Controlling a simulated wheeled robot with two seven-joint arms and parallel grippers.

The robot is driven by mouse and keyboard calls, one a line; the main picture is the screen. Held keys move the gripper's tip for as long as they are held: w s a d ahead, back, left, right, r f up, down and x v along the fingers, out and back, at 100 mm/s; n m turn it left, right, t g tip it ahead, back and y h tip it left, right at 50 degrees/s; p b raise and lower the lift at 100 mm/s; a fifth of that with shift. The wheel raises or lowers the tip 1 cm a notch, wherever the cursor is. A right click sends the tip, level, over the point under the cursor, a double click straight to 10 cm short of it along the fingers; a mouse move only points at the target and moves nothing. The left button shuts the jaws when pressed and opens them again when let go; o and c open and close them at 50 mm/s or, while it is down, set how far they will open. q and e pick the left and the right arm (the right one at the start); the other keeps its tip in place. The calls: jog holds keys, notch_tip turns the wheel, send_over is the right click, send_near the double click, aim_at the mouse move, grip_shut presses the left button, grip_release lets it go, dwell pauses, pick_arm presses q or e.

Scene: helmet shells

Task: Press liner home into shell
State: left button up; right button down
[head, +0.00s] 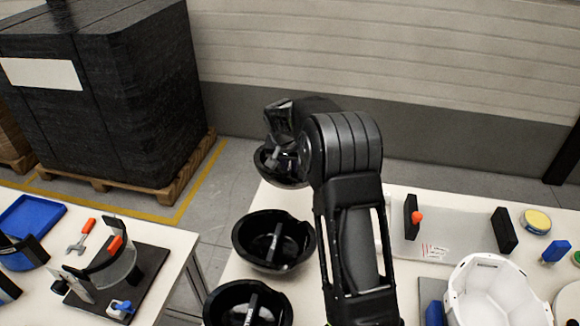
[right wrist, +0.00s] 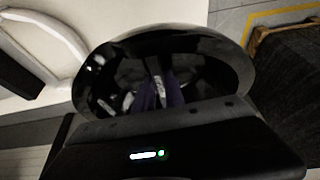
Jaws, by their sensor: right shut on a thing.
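My right gripper (head: 278,148) reaches to the far left corner of the right table. It is shut on a black bowl-shaped piece (head: 282,178), which also shows in the right wrist view (right wrist: 110,75). The fingertips (right wrist: 162,95) are inside the bowl, near its crossbar; the exact grip is hard to see. Two similar black bowls, each with a crossbar, stand nearer: a middle one (head: 246,240) and a front one (head: 220,303). A white, open, faceted shell (head: 460,290) sits at the front right. Which pieces are liners is not certain. My left gripper is not in view.
The right table also holds a pale plate with black blocks (head: 505,230), a yellow-topped disc (head: 537,221) and a blue item (head: 555,251). The left table holds a blue tray (head: 30,217) and a black-based fixture (head: 150,270). A wrapped pallet load (head: 110,90) stands behind.

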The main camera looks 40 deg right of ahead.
dwell(0.3)
jog(key=s+a+r+n+t+y+b, duration=0.1)
jog(key=a+n, duration=0.4)
jog(key=a, duration=1)
jog(key=s+a+r+n+y, duration=0.1)
jog(key=a+r+n, duration=0.3)
jog(key=a, duration=1.1)
jog(key=shift+s+n+t+y+b, duration=0.25)
jog(key=shift+n+t+y+b, duration=0.15)
jog(key=shift+n+y, duration=0.25)
jog(key=shift+a, duration=0.1)
